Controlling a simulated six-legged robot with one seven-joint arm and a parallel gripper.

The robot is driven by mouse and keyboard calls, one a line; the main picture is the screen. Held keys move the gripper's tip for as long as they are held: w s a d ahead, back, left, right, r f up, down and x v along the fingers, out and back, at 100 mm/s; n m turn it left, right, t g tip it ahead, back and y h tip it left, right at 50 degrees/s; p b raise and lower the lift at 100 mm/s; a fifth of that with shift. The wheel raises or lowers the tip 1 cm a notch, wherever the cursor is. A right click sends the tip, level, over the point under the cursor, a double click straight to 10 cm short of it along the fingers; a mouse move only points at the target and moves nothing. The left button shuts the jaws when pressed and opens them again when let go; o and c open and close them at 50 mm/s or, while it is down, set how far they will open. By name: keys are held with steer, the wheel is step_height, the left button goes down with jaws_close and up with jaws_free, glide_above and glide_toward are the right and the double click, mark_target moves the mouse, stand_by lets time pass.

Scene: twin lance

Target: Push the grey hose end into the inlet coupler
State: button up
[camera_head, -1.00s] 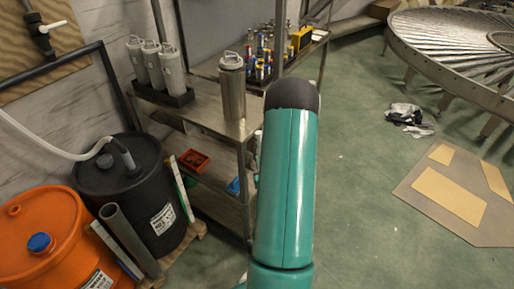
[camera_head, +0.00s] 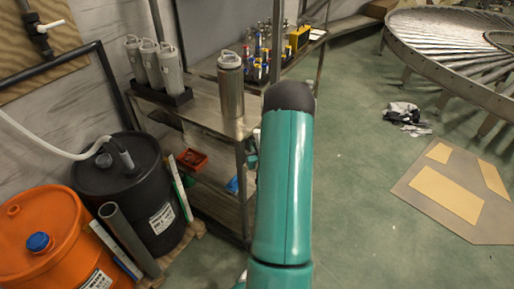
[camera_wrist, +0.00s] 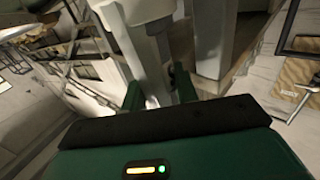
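A pale grey hose (camera_head: 45,148) runs from the left edge to the top of the black drum (camera_head: 150,195), where a grey fitting (camera_head: 123,155) stands. I cannot tell whether this fitting is the hose end. A white valve fitting (camera_head: 42,28) on a wooden wall board may be the inlet coupler; the board (camera_wrist: 297,73) also shows at the right of the wrist view. My gripper (camera_wrist: 160,92) has its green fingers apart. A pale grey form (camera_wrist: 150,70) shows between and beyond them, with no clear contact. In the head view my teal arm hides most of the gripper.
A metal shelf (camera_head: 205,108) carries several grey canisters (camera_head: 170,65), a steel flask (camera_head: 231,85) and small bottles beside my arm. An orange drum (camera_head: 45,225) and pipes (camera_head: 128,238) stand at the left.

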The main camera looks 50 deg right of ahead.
jaws_close()
steer(key=shift+r, duration=0.15)
